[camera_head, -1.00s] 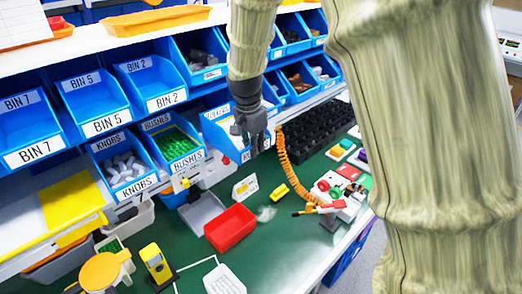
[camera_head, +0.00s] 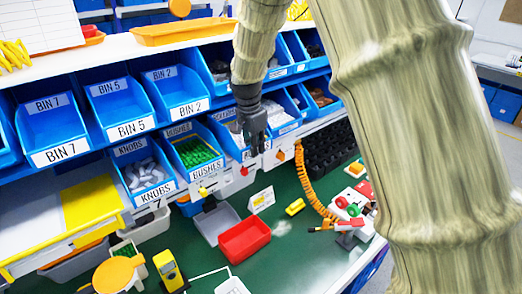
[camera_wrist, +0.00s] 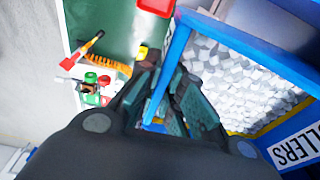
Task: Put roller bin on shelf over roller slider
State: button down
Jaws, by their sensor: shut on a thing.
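The roller bin is a blue bin full of white pieces, with its ROLLERS label (camera_wrist: 298,148) at lower right in the wrist view. My gripper (camera_wrist: 165,100) is shut on the bin's blue side wall (camera_wrist: 172,62). In the head view my gripper (camera_head: 254,145) is at the front of the lower bin row, just right of the bushes bin (camera_head: 195,152), and partly covers the roller bin. Coloured sliders run along the shelf edge below, a red one (camera_head: 243,170) and an orange one (camera_head: 281,155). I cannot tell which is the roller slider, or whether the bin rests fully on the shelf.
The knobs bin (camera_head: 146,175) stands left of the bushes bin. Bin 2 (camera_head: 176,95) and others fill the upper row. A red tray (camera_head: 244,239), a yellow block (camera_head: 295,207) and an orange coiled cable (camera_head: 308,185) lie on the green bench (camera_head: 290,255).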

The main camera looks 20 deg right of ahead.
jog(key=shift+w+a, duration=0.35)
jog(key=shift+w, duration=0.5)
jog(key=shift+w+a, duration=0.3)
jog(key=shift+w, duration=0.5)
jog(key=shift+f, duration=0.6)
jog(key=c, duration=1.5)
grip_release()
jog(key=shift+s, duration=0.1)
